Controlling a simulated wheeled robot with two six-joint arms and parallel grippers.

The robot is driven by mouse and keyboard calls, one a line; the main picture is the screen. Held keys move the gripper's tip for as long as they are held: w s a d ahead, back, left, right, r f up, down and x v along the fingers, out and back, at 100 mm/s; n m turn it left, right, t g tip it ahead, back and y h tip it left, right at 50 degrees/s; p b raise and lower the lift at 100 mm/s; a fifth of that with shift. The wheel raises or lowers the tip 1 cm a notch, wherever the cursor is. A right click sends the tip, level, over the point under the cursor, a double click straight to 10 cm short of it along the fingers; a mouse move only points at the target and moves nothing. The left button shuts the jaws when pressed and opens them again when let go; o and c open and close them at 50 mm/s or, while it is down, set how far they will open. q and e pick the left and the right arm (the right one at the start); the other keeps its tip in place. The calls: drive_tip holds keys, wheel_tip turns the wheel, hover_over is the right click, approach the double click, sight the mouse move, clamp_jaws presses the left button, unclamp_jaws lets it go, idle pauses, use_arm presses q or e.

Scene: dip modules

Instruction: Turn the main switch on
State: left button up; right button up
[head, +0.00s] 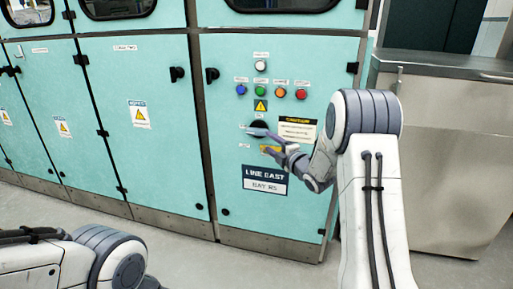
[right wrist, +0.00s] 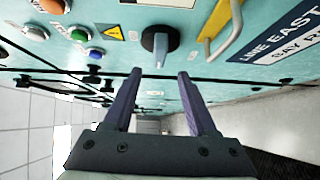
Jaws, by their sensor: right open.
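The main switch (head: 258,126) is a black round rotary knob with a grey lever on the turquoise cabinet door, below the yellow warning triangle. In the right wrist view the knob (right wrist: 160,38) sits straight ahead, its grey lever pointing down the picture. My right gripper (right wrist: 160,73) is open in front of it, with the lever's end between or just beyond the two fingertips; contact cannot be told. In the head view my right gripper (head: 267,143) partly covers the switch area. My left gripper is out of view; only my left arm shows at lower left.
Above are blue (head: 241,89), green (head: 260,90), orange (head: 280,92) and red (head: 301,94) buttons and a white one (head: 261,66). A grey metal cabinet (head: 445,160) stands at right.

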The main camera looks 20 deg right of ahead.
sight(259, 134)
drive_tip(key=w, duration=0.3)
drive_tip(key=w+a+b, duration=0.1)
drive_tip(key=w, duration=0.6)
drive_tip(key=shift+w+a, duration=0.1)
drive_tip(key=shift+a, duration=0.2)
clamp_jaws()
drive_tip(key=shift+f+b, duration=0.1)
drive_tip(key=shift+b, duration=0.25)
